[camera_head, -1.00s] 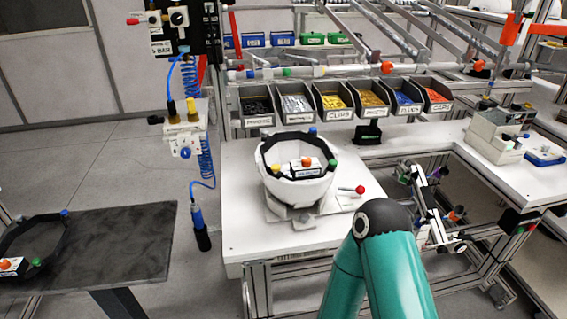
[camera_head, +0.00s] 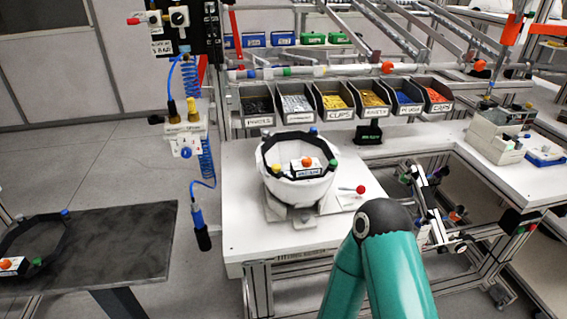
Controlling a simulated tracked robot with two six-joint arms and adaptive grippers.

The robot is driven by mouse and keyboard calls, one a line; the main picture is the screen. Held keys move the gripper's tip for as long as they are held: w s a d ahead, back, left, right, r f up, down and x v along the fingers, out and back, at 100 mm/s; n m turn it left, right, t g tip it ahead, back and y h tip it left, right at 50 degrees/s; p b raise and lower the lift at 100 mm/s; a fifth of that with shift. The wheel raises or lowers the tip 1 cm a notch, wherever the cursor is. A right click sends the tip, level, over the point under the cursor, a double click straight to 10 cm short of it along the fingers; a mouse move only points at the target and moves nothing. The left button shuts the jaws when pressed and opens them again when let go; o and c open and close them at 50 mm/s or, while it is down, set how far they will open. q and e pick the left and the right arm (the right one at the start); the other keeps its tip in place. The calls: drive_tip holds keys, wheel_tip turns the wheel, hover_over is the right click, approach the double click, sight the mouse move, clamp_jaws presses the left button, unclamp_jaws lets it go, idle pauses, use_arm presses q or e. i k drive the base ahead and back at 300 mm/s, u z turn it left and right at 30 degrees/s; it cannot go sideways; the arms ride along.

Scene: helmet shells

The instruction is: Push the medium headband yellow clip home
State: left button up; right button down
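A white helmet shell (camera_head: 300,188) sits open side up on a grey stand on the white bench. A black headband (camera_head: 268,148) lies around the inside of its rim. Coloured clips show on it: a yellow clip (camera_head: 276,168) at the near left, a green clip (camera_head: 332,162) at the right and a blue clip (camera_head: 314,131) at the back. An orange knob (camera_head: 307,161) is on a white block at the front. How deep the yellow clip sits is too small to tell. One teal arm of mine rises at bottom right; neither gripper can be made out.
A second black headband (camera_head: 62,238) lies on the dark table (camera_head: 135,240) at left. Labelled bins (camera_head: 340,115) line the back of the white bench (camera_head: 240,200). A blue coiled hose (camera_head: 207,165) hangs left of the bench. A red-ball lever (camera_head: 361,189) stands right of the shell.

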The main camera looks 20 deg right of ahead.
sight(275, 168)
drive_tip(key=z, duration=0.9)
drive_tip(key=k, duration=1)
drive_tip(key=u, duration=0.85)
drive_tip(key=i, duration=1)
drive_tip(key=u, duration=0.05)
